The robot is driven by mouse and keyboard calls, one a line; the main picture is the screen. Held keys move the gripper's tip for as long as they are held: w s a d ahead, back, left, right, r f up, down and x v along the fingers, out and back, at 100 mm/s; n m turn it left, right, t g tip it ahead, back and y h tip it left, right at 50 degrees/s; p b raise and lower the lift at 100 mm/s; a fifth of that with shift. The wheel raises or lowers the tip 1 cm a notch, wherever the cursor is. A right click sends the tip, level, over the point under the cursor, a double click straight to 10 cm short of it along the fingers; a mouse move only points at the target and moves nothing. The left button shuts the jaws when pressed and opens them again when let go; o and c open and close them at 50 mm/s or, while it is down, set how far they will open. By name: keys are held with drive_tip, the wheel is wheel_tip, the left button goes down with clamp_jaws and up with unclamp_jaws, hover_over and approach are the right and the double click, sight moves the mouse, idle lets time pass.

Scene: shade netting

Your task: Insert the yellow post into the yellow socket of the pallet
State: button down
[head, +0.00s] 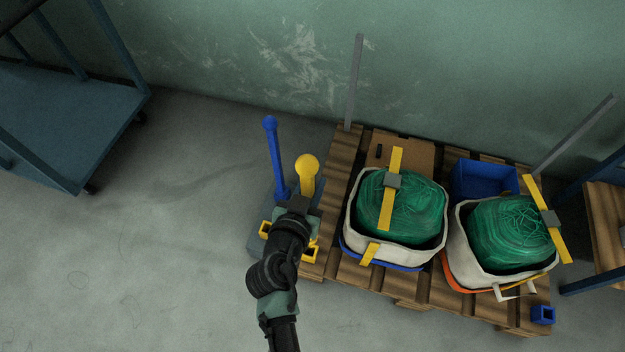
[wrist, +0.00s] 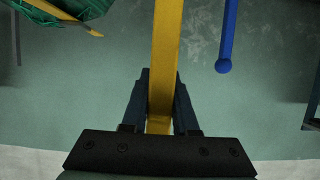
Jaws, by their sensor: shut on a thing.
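The yellow post (head: 307,180) has a round yellow knob on top and stands roughly upright left of the pallet. My gripper (head: 298,203) is shut on it below the knob. In the wrist view the post (wrist: 166,60) runs between the two dark fingers (wrist: 160,108). The wooden pallet (head: 343,165) lies to the right. Yellow socket-like parts show on both sides of my arm, one at the left (head: 265,228) and one by the pallet's near left corner (head: 312,255). My arm partly covers them, and the post's lower end is hidden.
A blue post (head: 275,160) stands just left of the yellow one. Grey posts (head: 354,82) rise at the pallet's far side. Two white sacks (head: 355,232) of green netting fill the pallet. A blue socket (head: 543,315) is at its near right corner. Floor at left is clear.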

drive_tip(key=shift+f, duration=0.55)
drive_tip(key=shift+f+b, duration=1.95)
drive_tip(key=shift+b, duration=0.4)
drive_tip(key=shift+f+b, duration=1.1)
drive_tip(key=shift+b, duration=0.3)
drive_tip(key=shift+f+b, duration=0.85)
drive_tip(key=shift+b, duration=0.05)
drive_tip(key=shift+f, duration=0.15)
drive_tip(key=shift+f+b, duration=0.75)
drive_tip(key=shift+b, duration=0.2)
drive_tip(key=shift+f, duration=0.1)
